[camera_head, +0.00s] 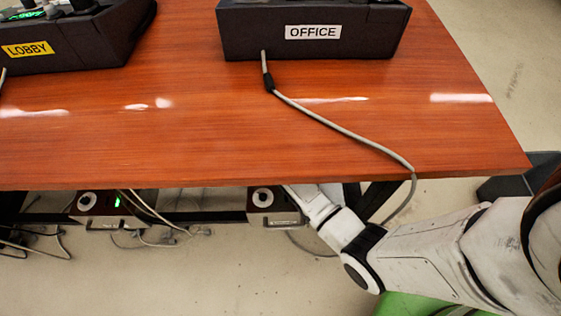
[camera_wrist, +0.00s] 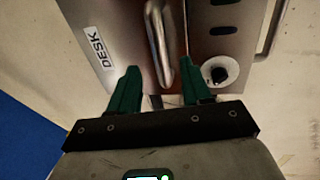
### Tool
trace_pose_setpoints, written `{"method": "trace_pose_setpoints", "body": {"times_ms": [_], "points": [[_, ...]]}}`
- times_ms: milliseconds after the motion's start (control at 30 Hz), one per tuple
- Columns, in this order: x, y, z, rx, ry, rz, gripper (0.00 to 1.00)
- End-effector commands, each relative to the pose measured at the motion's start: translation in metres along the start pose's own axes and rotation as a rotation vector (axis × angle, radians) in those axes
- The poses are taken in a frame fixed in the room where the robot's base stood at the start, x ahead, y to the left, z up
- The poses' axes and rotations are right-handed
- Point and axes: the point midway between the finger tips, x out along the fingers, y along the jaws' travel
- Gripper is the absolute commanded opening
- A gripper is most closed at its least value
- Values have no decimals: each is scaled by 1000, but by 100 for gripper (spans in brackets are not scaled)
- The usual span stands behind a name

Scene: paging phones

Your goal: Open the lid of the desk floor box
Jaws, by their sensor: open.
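The desk floor box (camera_wrist: 115,20) fills the top of the wrist view, a brushed-metal face with a white DESK label (camera_wrist: 97,46). A bent metal handle (camera_wrist: 158,35) runs down its face, and a seam lies just right of it. My gripper (camera_wrist: 160,74) is open, its green fingers on either side of the handle's lower end in the picture; contact is not clear. A black and white knob (camera_wrist: 220,71) sits right of the fingers. In the head view the box nearest my arm (camera_head: 285,218) shows under the table edge; its label cannot be read, and my fingers are hidden.
A wooden table (camera_head: 200,140) overhangs my forearm. On it stand an OFFICE unit (camera_head: 313,50) and a LOBBY unit (camera_head: 60,55). A grey cable (camera_head: 340,128) drops over the edge beside my arm. Another box (camera_head: 100,208) with a green light and loose cables is under the table, left.

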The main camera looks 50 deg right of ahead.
Motion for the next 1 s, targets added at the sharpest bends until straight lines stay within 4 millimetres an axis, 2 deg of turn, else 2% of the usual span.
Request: {"method": "trace_pose_setpoints", "body": {"times_ms": [33, 100, 300, 433, 700, 767, 1000], "points": [[12, -1, 0, 0, -1, -1, 48], [24, -1, 0, 0, -1, -1, 48], [47, 0, -1, -1, 1, 1, 48], [54, 0, 0, 0, 0, 0, 48], [55, 0, 0, 0, 1, 1, 48], [55, 0, 0, 0, 1, 1, 45], [55, 0, 0, 0, 1, 1, 22]]}}
